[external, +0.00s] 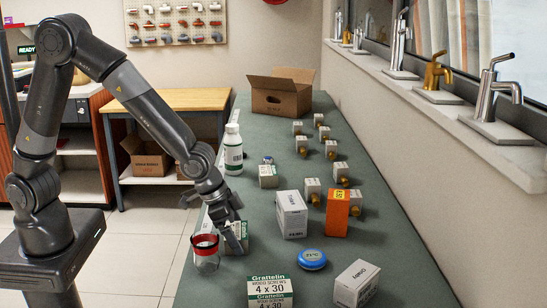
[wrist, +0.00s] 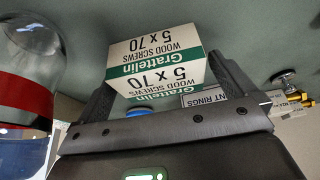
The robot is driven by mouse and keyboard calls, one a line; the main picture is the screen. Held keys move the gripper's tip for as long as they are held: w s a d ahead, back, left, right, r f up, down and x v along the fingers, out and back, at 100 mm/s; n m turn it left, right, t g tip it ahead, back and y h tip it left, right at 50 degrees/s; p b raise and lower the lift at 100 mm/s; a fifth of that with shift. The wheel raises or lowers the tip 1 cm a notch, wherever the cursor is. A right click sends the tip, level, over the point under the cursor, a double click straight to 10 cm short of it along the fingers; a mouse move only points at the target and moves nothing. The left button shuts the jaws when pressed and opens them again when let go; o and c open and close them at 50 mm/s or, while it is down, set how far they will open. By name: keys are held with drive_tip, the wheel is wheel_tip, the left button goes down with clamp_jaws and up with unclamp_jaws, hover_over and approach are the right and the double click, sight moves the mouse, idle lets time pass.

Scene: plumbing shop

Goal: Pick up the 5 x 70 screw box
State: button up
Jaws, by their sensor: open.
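The 5 x 70 screw box (wrist: 158,52) is white and green, marked Grattelin wood screws. In the wrist view it lies between the two spread fingers of my gripper (wrist: 162,88), upside down in the picture. In the external view my gripper (external: 234,238) points down at the left edge of the green counter and partly hides the 5 x 70 box (external: 243,229). My gripper is open. I cannot tell whether its fingers touch the box.
A red-banded glass jar (external: 206,256) stands close to the left of my gripper. A 4 x 30 screw box (external: 270,292) is in front, a blue round tin (external: 311,259) to the right. A white box (external: 291,214) and orange box (external: 337,212) stand farther right on the counter (external: 390,255).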

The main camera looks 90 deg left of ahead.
drive_tip(key=shift+f, duration=0.15)
drive_tip(key=shift+c, duration=0.4)
drive_tip(key=shift+w, duration=0.1)
drive_tip(key=c, duration=1.2)
